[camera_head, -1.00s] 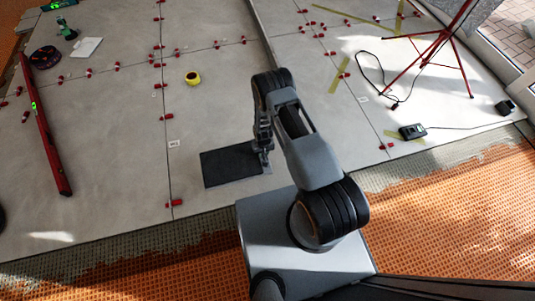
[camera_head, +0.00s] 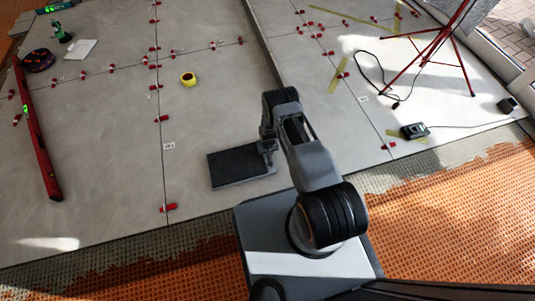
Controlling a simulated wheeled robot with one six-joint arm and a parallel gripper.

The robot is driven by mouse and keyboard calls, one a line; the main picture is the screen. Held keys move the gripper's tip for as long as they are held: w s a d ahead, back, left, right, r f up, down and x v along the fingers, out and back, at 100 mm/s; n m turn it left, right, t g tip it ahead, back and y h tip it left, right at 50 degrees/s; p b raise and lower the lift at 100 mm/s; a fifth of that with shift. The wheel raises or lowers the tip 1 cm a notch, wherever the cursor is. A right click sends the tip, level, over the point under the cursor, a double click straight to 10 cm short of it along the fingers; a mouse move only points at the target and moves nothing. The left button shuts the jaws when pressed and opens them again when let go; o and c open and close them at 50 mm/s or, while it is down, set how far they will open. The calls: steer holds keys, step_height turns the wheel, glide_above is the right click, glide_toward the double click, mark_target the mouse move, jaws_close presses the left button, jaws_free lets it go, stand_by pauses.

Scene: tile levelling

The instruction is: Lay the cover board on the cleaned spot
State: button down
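The cover board (camera_head: 238,165) is a dark, flat rectangle in the head view, left of my arm and over the pale tiles. My gripper (camera_head: 268,150) is at the board's right edge and appears shut on it, though the fingers are small and partly hidden by my arm. A lighter edge shows along the board's front and right. I cannot tell how high the board is above the floor. I cannot make out a cleaned spot; it may be under the board or my arm.
Red levelling clips (camera_head: 168,207) line several tile joints. A yellow tape roll (camera_head: 188,79) sits beyond the board. A long red level (camera_head: 37,145) lies at left. A red tripod (camera_head: 444,48), black cable and dark device (camera_head: 414,131) are at right. Orange matting (camera_head: 450,215) borders the tiles.

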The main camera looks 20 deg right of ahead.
steer(key=shift+w+f, duration=0.1)
steer(key=shift+f, duration=0.15)
steer(key=c, duration=1)
jaws_free()
steer(key=shift+o, duration=0.2)
